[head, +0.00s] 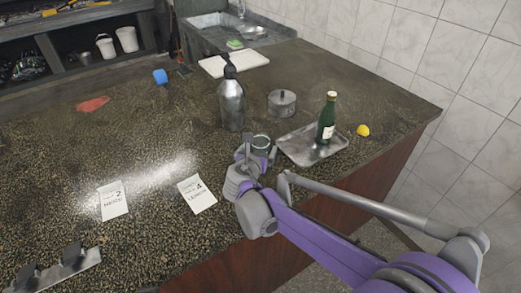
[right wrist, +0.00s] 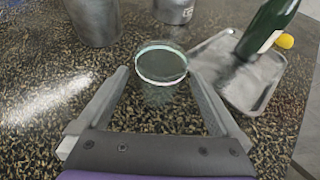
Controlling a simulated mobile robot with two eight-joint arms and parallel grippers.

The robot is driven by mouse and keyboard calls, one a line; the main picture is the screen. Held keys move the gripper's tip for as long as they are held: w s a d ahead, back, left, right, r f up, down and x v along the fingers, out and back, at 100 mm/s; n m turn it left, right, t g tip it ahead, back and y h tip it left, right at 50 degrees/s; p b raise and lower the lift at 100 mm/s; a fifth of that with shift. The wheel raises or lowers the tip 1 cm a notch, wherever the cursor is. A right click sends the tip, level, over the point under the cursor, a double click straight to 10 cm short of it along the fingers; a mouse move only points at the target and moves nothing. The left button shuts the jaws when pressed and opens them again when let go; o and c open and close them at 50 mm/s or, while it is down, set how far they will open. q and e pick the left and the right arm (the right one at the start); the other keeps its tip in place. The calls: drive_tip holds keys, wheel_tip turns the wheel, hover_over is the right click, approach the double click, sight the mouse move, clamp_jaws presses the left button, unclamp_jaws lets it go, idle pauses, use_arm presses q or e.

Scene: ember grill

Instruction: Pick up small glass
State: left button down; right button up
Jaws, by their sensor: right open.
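The small glass (right wrist: 161,66) is clear with a pale greenish rim and stands upright on the speckled counter. In the head view its rim (head: 261,141) shows just beyond my right gripper, which hides part of it. My right gripper (right wrist: 159,82) is open, with one finger on each side of the glass near its front. I cannot tell whether either finger touches it. My left gripper is not in view.
A metal siphon bottle (head: 232,106) and a lidded metal pot (head: 282,103) stand behind the glass. A metal tray (head: 299,153) with a green bottle (head: 327,118) lies to its right, near a lemon (head: 363,130). Two paper cards lie on the open counter at left.

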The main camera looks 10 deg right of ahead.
drive_tip(key=shift+x, duration=1.2)
drive_tip(key=shift+s, duration=0.1)
drive_tip(key=c, duration=1.4)
drive_tip(key=shift+c, duration=0.4)
drive_tip(key=shift+r, duration=0.1)
